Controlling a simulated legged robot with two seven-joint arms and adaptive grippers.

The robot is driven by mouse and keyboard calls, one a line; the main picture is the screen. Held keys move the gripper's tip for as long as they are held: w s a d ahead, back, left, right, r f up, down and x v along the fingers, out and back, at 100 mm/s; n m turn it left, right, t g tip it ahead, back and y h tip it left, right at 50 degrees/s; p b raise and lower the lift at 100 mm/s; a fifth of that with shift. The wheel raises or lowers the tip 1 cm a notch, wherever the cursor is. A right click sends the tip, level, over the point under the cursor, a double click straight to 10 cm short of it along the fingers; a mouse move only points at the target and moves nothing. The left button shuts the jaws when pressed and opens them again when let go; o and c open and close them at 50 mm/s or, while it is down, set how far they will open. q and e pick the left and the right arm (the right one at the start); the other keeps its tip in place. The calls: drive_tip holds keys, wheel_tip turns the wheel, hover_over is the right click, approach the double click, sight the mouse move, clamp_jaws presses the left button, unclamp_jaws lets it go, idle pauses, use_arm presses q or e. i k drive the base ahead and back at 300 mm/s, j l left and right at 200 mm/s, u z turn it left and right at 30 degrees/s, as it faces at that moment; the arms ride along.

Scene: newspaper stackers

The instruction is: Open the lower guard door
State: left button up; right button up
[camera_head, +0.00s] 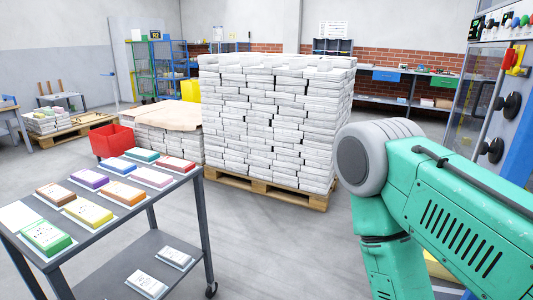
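A machine stands at the right edge. A grey upright panel (474,112) with a long metal bar and black round knobs (495,149) shows there, with a red handle (509,58) near its top. I cannot tell whether this panel is a guard door; the lower part of the machine is hidden behind my teal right arm or lies outside the picture. That arm comes in from the right, bends at a grey joint and runs down out of the bottom edge. Its gripper is out of the picture. My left arm and gripper do not show.
A grey cart (104,230) with several coloured packs stands at the front left. A tall stack of newspapers (275,122) sits on a wooden pallet (265,189) in the middle. A red bin (111,141) stands behind the cart. Bare floor (270,245) lies between cart and arm.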

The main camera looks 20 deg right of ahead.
sight(501, 79)
drive_tip(key=i+l+z, duration=0.1)
drive_tip(key=i+z, duration=0.15)
drive_tip(key=z, duration=0.2)
drive_tip(key=i+z, duration=0.2)
drive_tip(key=z, duration=0.25)
drive_tip(key=i+j+z, duration=0.1)
drive_tip(key=i+z, duration=0.15)
drive_tip(key=z, duration=0.15)
drive_tip(key=i+j+z, duration=0.15)
drive_tip(key=z, duration=0.3)
drive_tip(key=i+j+z, duration=0.25)
drive_tip(key=z, duration=0.2)
